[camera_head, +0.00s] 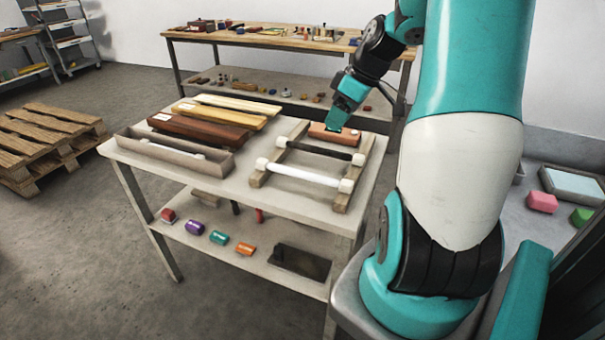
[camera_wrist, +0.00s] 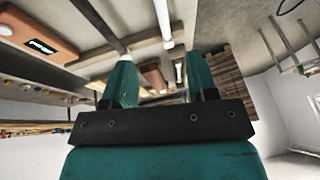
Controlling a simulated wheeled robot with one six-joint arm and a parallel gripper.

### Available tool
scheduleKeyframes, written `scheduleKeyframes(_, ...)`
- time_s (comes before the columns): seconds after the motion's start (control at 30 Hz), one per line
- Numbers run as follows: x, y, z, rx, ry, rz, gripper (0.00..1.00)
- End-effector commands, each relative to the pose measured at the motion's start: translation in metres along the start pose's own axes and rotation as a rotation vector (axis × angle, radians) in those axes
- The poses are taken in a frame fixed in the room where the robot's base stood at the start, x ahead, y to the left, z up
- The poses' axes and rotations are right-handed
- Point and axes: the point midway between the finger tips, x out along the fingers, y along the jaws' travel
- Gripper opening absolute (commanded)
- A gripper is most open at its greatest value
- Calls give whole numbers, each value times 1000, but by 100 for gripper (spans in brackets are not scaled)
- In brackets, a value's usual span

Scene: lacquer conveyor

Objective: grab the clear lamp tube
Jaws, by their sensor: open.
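A wooden rack (camera_head: 366,155) on the table holds two tubes with white end caps. The front tube (camera_head: 305,175) is opaque white. The rear tube (camera_head: 318,150) looks dark between its caps and may be the clear one; I cannot tell for sure. A third, pale tube (camera_head: 175,150) lies in a long grey tray. My gripper (camera_head: 340,120) is open and empty, above the back of the rack. In the wrist view, my gripper (camera_wrist: 160,82) shows two teal fingers apart, with a white tube (camera_wrist: 163,20) beyond them.
An orange-brown box (camera_head: 333,134) lies just behind the rack, near my gripper. Dark red and yellow long boxes (camera_head: 200,128) lie left of it. The lower shelf (camera_head: 265,262) holds small coloured blocks. A workbench (camera_head: 270,40) stands behind, and a pallet (camera_head: 45,140) at left.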

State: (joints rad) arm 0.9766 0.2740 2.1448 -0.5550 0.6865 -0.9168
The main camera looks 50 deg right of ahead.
Motion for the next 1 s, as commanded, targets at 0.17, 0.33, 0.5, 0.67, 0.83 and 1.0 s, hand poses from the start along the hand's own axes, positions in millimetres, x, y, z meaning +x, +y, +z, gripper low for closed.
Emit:
scheduleKeyframes(0.17,37,-1,1,1,-3,-7,53)
scheduleKeyframes(0.33,76,-1,1,1,-3,-7,53)
scheduleKeyframes(0.5,105,-1,1,2,-3,-5,53)
scheduleKeyframes(0.67,116,-1,1,1,-2,-2,53)
scheduleKeyframes(0.83,135,-2,-1,1,-3,-6,53)
scheduleKeyframes(1.0,160,-1,-1,1,-3,-4,53)
